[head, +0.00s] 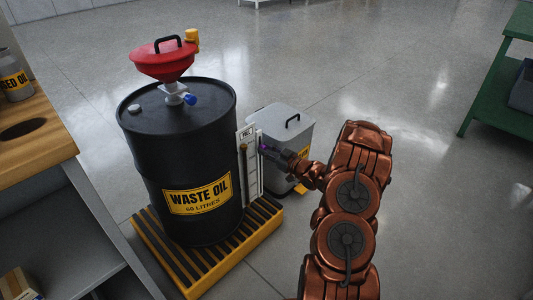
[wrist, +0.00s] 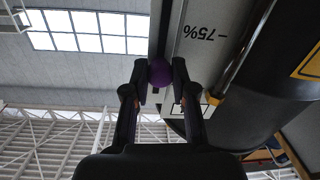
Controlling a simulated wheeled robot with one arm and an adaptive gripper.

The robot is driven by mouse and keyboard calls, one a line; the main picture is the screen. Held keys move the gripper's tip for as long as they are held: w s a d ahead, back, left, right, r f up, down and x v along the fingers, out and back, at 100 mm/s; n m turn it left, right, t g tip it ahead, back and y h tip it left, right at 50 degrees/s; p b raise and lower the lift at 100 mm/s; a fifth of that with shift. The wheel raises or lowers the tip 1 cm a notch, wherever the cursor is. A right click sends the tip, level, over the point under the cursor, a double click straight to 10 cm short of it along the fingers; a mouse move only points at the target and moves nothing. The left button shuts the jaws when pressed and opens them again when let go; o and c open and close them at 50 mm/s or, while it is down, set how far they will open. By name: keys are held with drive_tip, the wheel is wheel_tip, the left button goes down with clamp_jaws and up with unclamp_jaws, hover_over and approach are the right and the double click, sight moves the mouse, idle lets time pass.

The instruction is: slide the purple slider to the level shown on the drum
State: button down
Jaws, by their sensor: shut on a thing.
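The black waste oil drum (head: 150,160) stands upright on a yellow and black slatted pallet. A pale scale panel (head: 251,178) stands at its right side, with a thin sight tube beside it. The purple slider (head: 264,148) is a small knob high on the panel's track, mostly hidden by my gripper (head: 273,151). In the wrist view, my gripper (wrist: 160,78) is shut on the purple slider (wrist: 160,70), one finger on each side. An upside-down 75% mark on the panel (wrist: 207,32) shows near the knob. The liquid level in the tube is too small to read.
A red funnel (head: 163,62) with a blue valve sits on the drum. A grey lidded bin (head: 285,125) stands close behind the panel and my gripper. A wooden-topped bench (head: 30,125) is at the left, a green table (head: 500,90) at the far right.

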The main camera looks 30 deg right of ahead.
sight(260, 137)
wheel_tip(260, 137, up, 4)
drive_tip(key=shift+r+p, duration=0.2)
drive_tip(key=shift+p, duration=0.55)
drive_tip(key=c, duration=0.9)
unclamp_jaws()
drive_tip(key=shift+c, duration=0.2)
drive_tip(key=shift+s, duration=0.1)
drive_tip(key=v, duration=1.1)
drive_tip(key=shift+s, duration=0.35)
drive_tip(key=shift+d, duration=0.15)
